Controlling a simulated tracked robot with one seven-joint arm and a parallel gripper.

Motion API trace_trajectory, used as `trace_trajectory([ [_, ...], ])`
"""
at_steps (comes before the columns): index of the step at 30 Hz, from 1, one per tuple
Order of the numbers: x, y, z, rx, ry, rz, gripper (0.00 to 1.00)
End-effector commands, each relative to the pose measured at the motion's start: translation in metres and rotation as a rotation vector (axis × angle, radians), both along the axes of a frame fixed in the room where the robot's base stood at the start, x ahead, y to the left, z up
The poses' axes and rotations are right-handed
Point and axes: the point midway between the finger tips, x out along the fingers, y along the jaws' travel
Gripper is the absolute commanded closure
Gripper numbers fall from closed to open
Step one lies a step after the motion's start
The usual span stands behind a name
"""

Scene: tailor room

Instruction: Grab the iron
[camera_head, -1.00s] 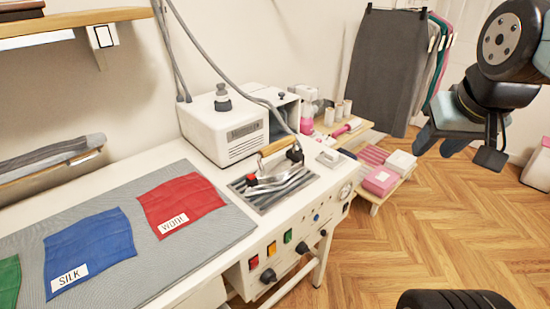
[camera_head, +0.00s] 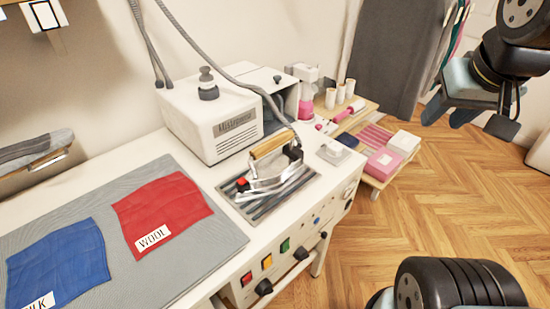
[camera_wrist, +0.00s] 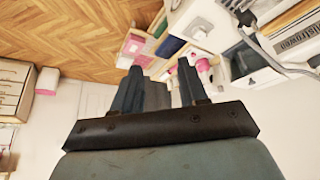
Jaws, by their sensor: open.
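The iron (camera_head: 270,172) has a wooden handle, a metal body and a red part at its left. It stands on a striped metal rest (camera_head: 243,197) set into the white ironing table, with a grey hose rising from it. My gripper (camera_head: 448,111) is at the upper right in the head view, above the floor and well to the right of the iron. In the wrist view my gripper (camera_wrist: 158,85) shows its fingers apart with nothing held between them. The iron cannot be made out clearly in the wrist view.
A white steam box (camera_head: 215,120) stands behind the iron. Red wool cloth (camera_head: 165,205) and blue silk cloth (camera_head: 65,258) lie on the grey pad at left. A low shelf (camera_head: 378,182) with pink and white boxes stands beyond the table. Wood floor at right is open.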

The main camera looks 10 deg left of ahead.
Motion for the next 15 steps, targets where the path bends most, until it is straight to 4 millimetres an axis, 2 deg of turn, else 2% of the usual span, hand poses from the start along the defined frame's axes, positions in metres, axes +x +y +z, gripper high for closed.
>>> trace_trajectory([
  [1, 0.0, 0.0, 0.0, 0.0, 0.0, 0.0, 0.56],
  [6, 0.003, 0.003, -0.001, 0.006, 0.018, -0.003, 0.41],
  [9, 0.009, 0.004, -0.004, 0.017, 0.058, -0.021, 0.41],
  [15, 0.028, 0.025, -0.015, 0.021, 0.179, -0.093, 0.41],
])
